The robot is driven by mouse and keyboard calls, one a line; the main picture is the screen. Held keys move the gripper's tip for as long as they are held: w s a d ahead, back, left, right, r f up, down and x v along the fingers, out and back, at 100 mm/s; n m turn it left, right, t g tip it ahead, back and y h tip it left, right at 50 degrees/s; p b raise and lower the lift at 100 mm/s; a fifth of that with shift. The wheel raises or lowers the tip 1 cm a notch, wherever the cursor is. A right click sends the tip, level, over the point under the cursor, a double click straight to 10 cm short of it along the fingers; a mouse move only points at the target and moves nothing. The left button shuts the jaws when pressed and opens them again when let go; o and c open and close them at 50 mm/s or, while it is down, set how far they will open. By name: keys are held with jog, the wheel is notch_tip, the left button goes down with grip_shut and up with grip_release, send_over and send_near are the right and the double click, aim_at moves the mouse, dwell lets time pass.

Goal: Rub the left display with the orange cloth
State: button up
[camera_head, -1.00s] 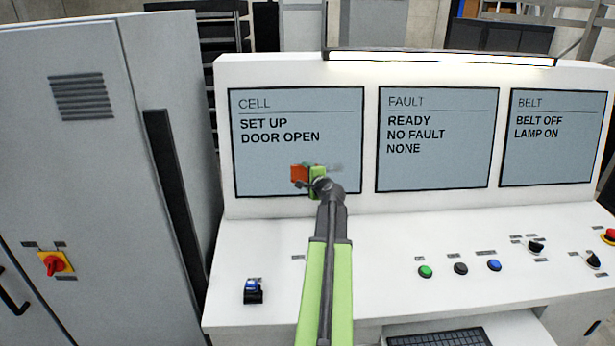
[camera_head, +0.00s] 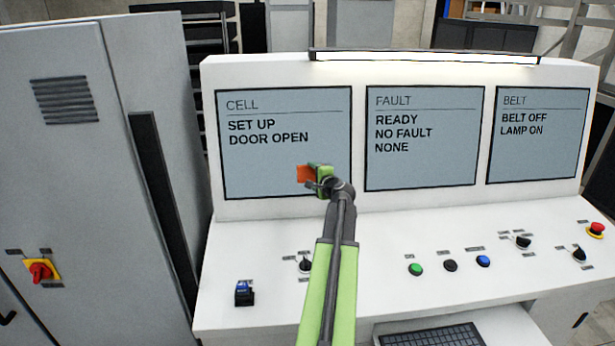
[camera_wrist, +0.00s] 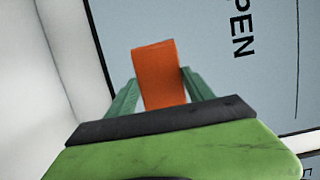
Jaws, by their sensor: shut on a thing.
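The left display (camera_head: 265,165), headed CELL, reads SET UP and DOOR OPEN. My gripper (camera_head: 312,176) is in front of its lower right part. It is shut on the orange cloth (camera_head: 305,173). In the wrist view the cloth (camera_wrist: 158,75) stands between the two green fingers (camera_wrist: 155,90), and the left display (camera_wrist: 215,50) fills the area behind, its text turned sideways. I cannot tell whether the cloth touches the screen. The patch of screen behind my gripper is hidden.
The FAULT display (camera_head: 420,160) and the BELT display (camera_head: 537,140) are to the right. A grey cabinet (camera_head: 80,150) stands at the left.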

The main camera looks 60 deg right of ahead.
aim_at(292, 174)
jog(key=shift+s+d, duration=0.9)
jog(key=shift+s, duration=0.35)
jog(key=shift+s+d, duration=0.9)
jog(key=shift+s, duration=0.3)
jog(key=shift+s+d, duration=0.9)
jog(key=shift+s, duration=0.35)
jog(key=shift+a, duration=0.1)
jog(key=shift+w+a, duration=1.5)
jog(key=shift+w, duration=0.6)
jog(key=shift+w+a, duration=1.45)
jog(key=shift+w, duration=0.65)
jog(key=shift+w+a, duration=1.5)
jog(key=shift+w, duration=0.6)
jog(key=shift+s, duration=0.1)
jog(key=shift+s+a+r+p, duration=0.25)
jog(key=shift+s+a, duration=0.3)
jog(key=shift+a, duration=0.25)
jog(key=shift+s+a+r+p, duration=0.3)
jog(key=shift+s+a, duration=0.25)
jog(key=shift+a, duration=0.2)
jog(key=shift+s+a+r+p, duration=0.25)
jog(key=shift+s+a, duration=0.3)
jog(key=shift+a, duration=0.25)
